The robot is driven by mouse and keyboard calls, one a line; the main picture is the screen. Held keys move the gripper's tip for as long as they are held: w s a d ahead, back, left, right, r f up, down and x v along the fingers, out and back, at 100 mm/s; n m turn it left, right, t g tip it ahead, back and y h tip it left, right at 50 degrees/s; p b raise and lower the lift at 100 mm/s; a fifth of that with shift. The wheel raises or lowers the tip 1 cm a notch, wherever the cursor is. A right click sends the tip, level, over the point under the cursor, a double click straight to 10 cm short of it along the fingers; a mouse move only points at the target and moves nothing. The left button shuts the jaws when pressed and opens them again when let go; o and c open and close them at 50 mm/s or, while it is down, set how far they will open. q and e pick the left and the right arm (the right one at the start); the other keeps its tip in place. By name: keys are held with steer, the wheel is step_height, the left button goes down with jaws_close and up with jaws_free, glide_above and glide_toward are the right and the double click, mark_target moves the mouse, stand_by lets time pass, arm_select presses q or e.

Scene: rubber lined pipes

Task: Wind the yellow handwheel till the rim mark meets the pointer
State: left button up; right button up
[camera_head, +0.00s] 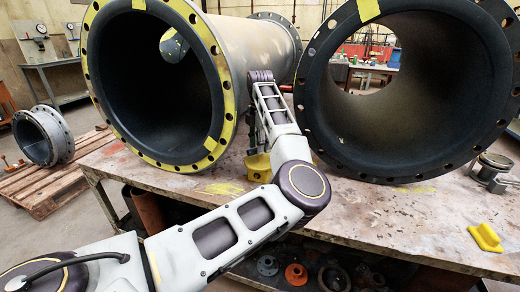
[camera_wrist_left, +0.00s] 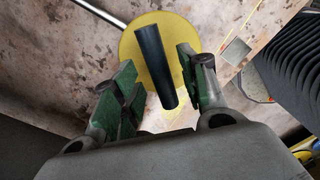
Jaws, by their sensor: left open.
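The yellow handwheel (camera_wrist_left: 132,46) shows in the left wrist view as a flat round disc above the stained table top. A black cylindrical handle (camera_wrist_left: 152,62) stands up from it towards the camera. My left gripper (camera_wrist_left: 160,72) is open, its green-padded fingers on either side of the handle, with gaps visible. In the head view a yellow part (camera_head: 258,164) shows beside my left arm, between the two big pipes, mostly hidden by the arm. I cannot make out the rim mark or the pointer. My right gripper is not in view.
A yellow-flanged pipe (camera_head: 228,85) stands left and a dark-flanged pipe (camera_head: 309,130) right, close to my left arm. A small yellow block (camera_head: 486,237) lies on the table's right front. A metal fitting (camera_head: 492,172) sits behind it. The table front (camera_head: 400,225) is mostly clear.

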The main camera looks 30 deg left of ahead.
arm_select(q)
steer(key=shift+f, duration=0.4)
steer(key=shift+c, duration=0.4)
jaws_close()
